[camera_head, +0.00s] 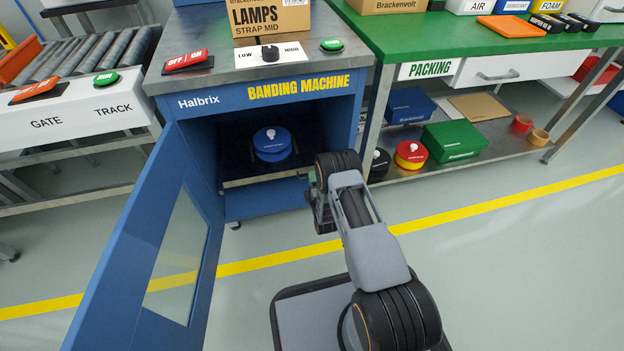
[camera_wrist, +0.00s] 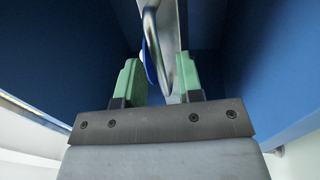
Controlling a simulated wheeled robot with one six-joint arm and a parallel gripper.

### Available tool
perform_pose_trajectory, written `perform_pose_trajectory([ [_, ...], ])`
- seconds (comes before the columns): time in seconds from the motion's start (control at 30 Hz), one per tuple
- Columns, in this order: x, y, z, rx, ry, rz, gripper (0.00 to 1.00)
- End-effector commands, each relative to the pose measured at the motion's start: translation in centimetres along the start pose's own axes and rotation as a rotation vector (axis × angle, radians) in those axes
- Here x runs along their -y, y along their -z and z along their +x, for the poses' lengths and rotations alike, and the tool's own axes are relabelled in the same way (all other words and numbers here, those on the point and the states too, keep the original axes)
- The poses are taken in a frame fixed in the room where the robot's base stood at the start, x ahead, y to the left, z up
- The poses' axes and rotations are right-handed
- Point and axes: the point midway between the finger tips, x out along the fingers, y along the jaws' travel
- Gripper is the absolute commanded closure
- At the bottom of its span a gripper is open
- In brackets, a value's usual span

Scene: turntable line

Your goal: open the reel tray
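The blue banding machine (camera_head: 215,105) stands with its windowed door (camera_head: 150,240) swung open to the left. Inside, the reel tray (camera_head: 268,182) sits low in the opening, with a blue reel (camera_head: 272,140) on it. My gripper (camera_head: 318,205) is at the right side of the opening, largely hidden by my own wrist. In the wrist view my gripper (camera_wrist: 160,65) has its two green fingers apart. A grey metal edge, seemingly the tray (camera_wrist: 181,45), runs between them, nearer the right finger. Contact cannot be told. A sliver of blue, probably the reel (camera_wrist: 151,62), shows beside it.
A green packing bench (camera_head: 450,40) stands right, with a green box (camera_head: 453,140) and reels on its lower shelf. A roller track (camera_head: 90,50) stands left. The open door bounds the left side. The floor in front, with a yellow line (camera_head: 480,208), is clear.

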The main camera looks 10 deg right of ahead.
Motion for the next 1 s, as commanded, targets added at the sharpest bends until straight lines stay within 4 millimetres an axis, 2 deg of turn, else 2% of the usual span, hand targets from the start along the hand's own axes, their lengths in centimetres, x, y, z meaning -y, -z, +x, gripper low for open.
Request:
perform_pose_trajectory([
  [0.2,0.1,0.0,1.4,0.000,0.000,0.000,0.66],
  [0.57,0.0,0.0,1.6,0.000,0.001,0.000,0.66],
  [0.9,0.0,0.0,1.6,0.000,0.001,0.000,0.99],
  [1.0,0.0,0.0,1.6,0.000,0.001,0.000,1.00],
])
